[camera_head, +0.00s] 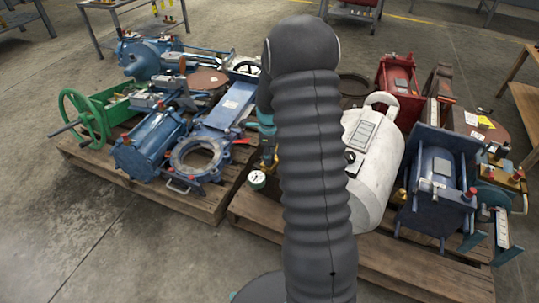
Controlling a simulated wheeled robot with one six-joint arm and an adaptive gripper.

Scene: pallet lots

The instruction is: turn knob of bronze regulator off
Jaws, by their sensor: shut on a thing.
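A round white-faced gauge (257,180) shows at the left edge of the right pallet, just left of my arm.
A left pallet (190,203) holds blue valves and a green handwheel (84,118). The right pallet (375,268) holds a white tank (375,165), a blue motor-like unit (437,185) and red equipment (398,85). Bare concrete floor lies at front left.

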